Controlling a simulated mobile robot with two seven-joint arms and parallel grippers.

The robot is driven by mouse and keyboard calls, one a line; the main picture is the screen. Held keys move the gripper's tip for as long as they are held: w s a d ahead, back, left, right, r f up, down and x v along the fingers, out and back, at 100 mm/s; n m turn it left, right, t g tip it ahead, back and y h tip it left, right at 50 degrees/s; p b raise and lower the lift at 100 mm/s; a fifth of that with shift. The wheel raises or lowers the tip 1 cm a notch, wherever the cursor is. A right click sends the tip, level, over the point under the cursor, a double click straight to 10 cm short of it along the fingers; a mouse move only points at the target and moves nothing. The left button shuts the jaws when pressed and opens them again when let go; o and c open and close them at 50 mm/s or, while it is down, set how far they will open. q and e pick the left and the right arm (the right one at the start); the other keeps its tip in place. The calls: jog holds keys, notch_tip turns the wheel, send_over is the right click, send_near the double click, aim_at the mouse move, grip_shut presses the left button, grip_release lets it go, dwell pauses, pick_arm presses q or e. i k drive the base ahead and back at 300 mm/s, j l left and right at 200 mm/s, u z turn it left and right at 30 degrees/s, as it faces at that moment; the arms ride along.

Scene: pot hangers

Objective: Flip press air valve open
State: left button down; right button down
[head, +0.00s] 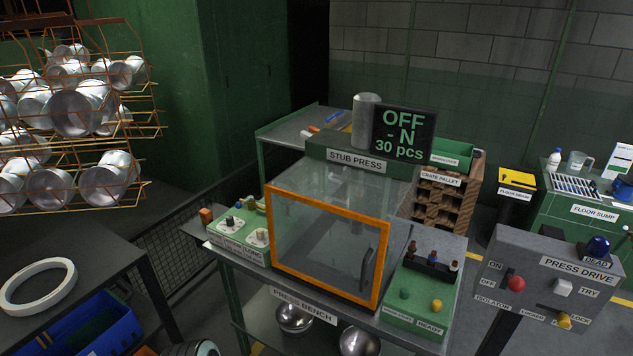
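The stub press (355,162) stands on the press bench (303,304), with an orange-framed clear guard door (327,283) that looks closed. Its display (403,133) reads "OFF", "- N" and "30 pcs". No part is readably labelled as the air valve. A pale green panel (239,236) with two dials sits left of the door; its label is too small to read fully. Neither of my grippers is in view.
A green box (423,298) with buttons is right of the door. Wire racks of metal pots (80,115) hang upper left. A dark table (95,251) is lower left.

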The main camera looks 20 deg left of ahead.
aim_at(239, 204)
jog(key=i+j+z, duration=0.2)
jog(key=j+z, duration=0.25)
jog(key=j, duration=1.2)
jog(key=k+j+z, duration=0.1)
jog(key=j+z, duration=0.35)
jog(key=j, duration=1.2)
